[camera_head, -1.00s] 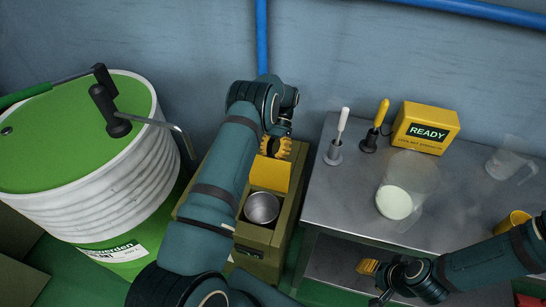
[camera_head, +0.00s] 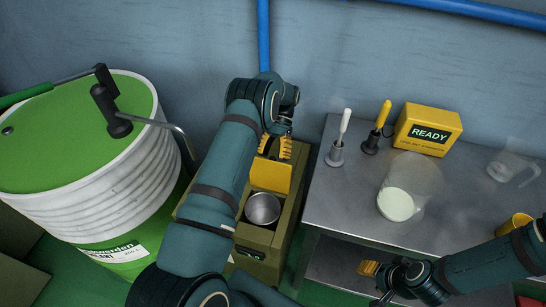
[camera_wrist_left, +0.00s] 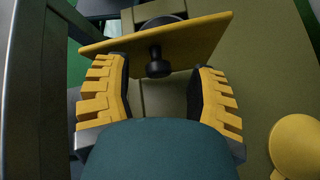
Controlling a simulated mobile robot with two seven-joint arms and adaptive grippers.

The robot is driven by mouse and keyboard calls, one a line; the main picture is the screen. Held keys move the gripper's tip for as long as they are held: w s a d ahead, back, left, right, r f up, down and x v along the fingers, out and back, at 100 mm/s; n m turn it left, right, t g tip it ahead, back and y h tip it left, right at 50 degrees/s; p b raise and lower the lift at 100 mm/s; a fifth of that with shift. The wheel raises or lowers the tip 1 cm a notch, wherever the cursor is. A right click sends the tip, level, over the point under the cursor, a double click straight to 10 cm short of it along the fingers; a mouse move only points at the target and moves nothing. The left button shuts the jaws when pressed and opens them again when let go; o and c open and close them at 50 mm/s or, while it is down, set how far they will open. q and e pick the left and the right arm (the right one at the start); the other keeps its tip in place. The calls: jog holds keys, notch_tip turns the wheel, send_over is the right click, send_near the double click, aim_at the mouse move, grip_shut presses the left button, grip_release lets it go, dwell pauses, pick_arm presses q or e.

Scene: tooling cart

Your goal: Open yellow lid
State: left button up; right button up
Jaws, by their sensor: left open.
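The yellow lid (camera_head: 270,177) stands tilted up on an olive box (camera_head: 285,215), with a round metal bowl (camera_head: 262,208) exposed in front of it. In the left wrist view the lid (camera_wrist_left: 205,42) shows edge-on with a dark knob (camera_wrist_left: 157,62) on its near face. My left gripper (camera_head: 275,148) is open behind the lid. Its fingers (camera_wrist_left: 160,80) stand apart on either side of the knob in the left wrist view, with gaps. My right gripper (camera_head: 370,269) is low by the cart's front edge; its finger spacing is unclear.
A green-topped white drum (camera_head: 100,190) stands left. The metal cart (camera_head: 340,205) at right holds a yellow READY box (camera_head: 427,128), two handled tools and a clear beaker (camera_head: 398,200). A yellow round part (camera_wrist_left: 295,145) is near my left gripper's right side.

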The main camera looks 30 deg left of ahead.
pick_arm(q)
notch_tip(320, 180, up, 8)
jog(key=shift+r, duration=0.15)
dwell(0.3)
